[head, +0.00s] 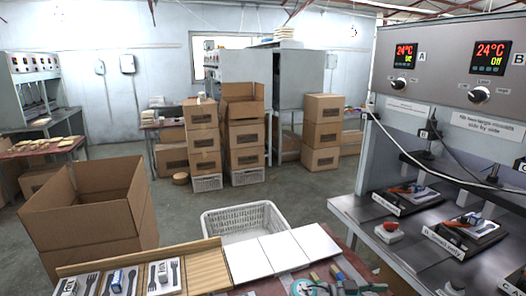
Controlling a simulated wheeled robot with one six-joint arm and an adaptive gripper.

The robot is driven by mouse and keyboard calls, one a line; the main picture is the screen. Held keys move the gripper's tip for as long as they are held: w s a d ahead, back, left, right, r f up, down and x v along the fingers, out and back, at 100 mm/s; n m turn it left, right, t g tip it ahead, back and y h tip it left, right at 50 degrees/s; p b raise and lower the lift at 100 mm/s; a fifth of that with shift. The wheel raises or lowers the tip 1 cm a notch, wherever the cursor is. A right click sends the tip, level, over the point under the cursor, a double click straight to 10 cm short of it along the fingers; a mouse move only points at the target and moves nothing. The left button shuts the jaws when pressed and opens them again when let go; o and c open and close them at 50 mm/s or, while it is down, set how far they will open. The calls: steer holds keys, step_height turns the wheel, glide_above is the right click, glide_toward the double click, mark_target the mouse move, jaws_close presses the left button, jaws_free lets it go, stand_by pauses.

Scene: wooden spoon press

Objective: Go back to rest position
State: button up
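My gripper is not in view, and no part of my arm shows for certain. The press machine (444,66) stands at the right, with two displays that both read 24°C, marked A and B. Its metal bench (400,255) holds a dark mould block (405,199) and another dark mould block (466,236), both with small parts on top.
An open cardboard box (88,205) stands at the left. A white basket (243,220) sits behind white panels (282,252). Small tools (340,275) lie on the front table. Stacked cartons (243,140) stand further back. Grey floor (180,215) between is clear.

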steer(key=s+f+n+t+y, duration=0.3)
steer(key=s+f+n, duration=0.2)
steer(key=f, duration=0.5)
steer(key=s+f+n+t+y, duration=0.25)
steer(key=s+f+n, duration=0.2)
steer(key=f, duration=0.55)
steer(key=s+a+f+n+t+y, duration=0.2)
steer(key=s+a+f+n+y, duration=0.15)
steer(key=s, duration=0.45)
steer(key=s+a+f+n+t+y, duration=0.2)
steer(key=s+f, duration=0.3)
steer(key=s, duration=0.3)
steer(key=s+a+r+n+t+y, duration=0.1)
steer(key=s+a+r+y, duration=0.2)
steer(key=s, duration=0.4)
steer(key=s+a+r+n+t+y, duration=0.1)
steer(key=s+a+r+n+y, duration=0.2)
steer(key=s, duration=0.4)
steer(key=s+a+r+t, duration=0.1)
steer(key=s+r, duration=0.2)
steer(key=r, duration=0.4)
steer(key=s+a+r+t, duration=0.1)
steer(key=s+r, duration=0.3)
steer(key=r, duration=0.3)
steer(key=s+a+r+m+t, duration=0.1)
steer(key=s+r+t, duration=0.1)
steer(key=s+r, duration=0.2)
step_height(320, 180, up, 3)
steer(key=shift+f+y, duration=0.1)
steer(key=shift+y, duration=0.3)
